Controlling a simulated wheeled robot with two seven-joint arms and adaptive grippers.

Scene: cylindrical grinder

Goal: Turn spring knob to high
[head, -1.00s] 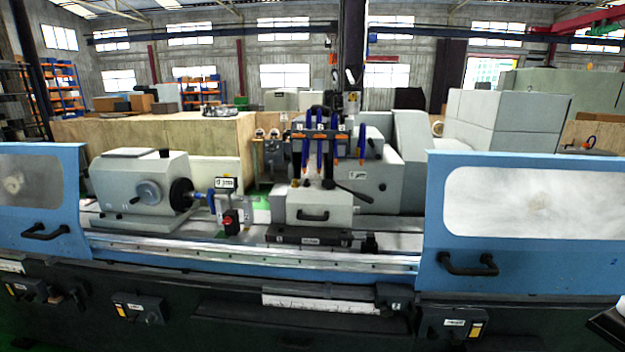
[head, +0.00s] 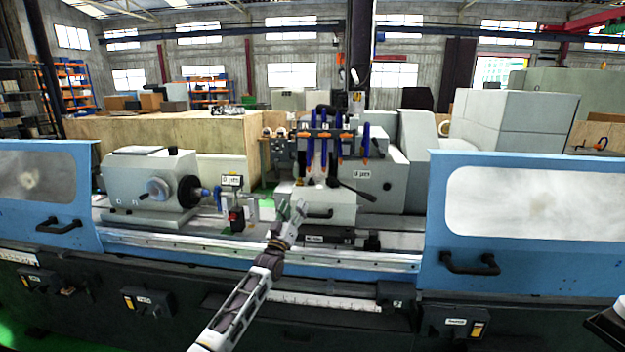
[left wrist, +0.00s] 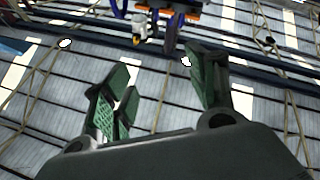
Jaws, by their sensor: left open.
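My left gripper (head: 291,212) is raised in front of the machine's middle, fingers up and apart, with nothing between them. It overlaps the front of the grey block below the blue nozzles in the head view. The left wrist view shows both green-padded fingers (left wrist: 160,85) spread wide. No knob can be read as the spring knob. A round grey knob (head: 157,188) is on the front of the grey headstock (head: 130,175), left of my gripper. Small labelled switch panels (head: 148,301) (head: 456,328) are on the dark lower front; their text is too small to read.
Blue sliding doors with black handles stand left (head: 45,195) and right (head: 530,215) of the opening. A bright rail (head: 200,248) runs along its front edge. Blue nozzles (head: 323,145) hang above the middle block. Space before the headstock is open.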

